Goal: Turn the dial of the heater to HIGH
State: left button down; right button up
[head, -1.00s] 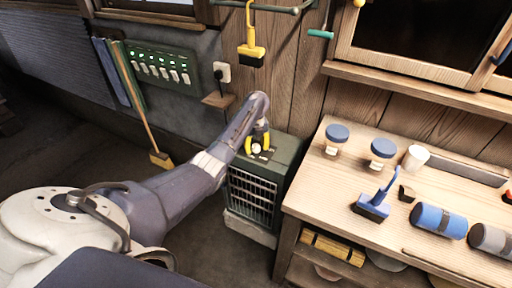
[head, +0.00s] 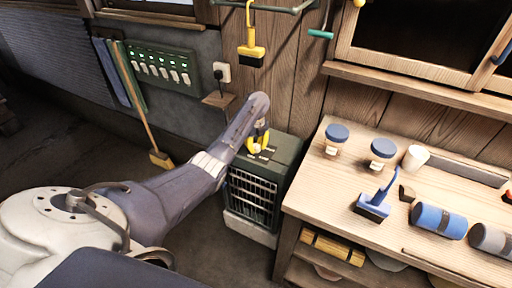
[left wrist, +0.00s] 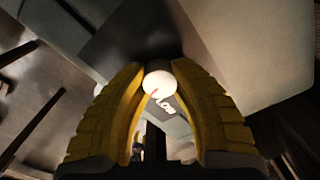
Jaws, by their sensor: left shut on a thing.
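The heater (head: 284,160) is a dark green box with a pale front grille, standing on the floor left of the workbench. My left gripper (head: 258,144) reaches down to its top panel. In the left wrist view the dial (left wrist: 159,84) shows a pale round knob between the yellow fingertips of my left gripper (left wrist: 160,70), which are shut on it. White lettering that seems to read LOW (left wrist: 168,105) lies right beside the knob. The HIGH mark cannot be made out. In the head view the fingers mostly hide the dial. My right gripper is not in view.
The workbench (head: 318,178) at right holds blue-lidded jars (head: 337,133), a white cup (head: 415,157), a blue brush (head: 373,208) and rolls. A switch panel (head: 160,68), a plug (head: 221,74) and a broom (head: 150,130) are at the wall behind. Floor left of the heater is clear.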

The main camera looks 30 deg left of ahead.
aim_at(256, 146)
pick_arm(q)
jog(key=n, duration=0.5)
jog(key=shift+n, duration=0.3)
jog(key=n, duration=0.5)
jog(key=shift+n, duration=0.3)
jog(key=n, duration=1)
jog(key=shift+n, duration=0.3)
jog(key=c, duration=0.9)
grip_release()
jog(key=shift+r, duration=3.75)
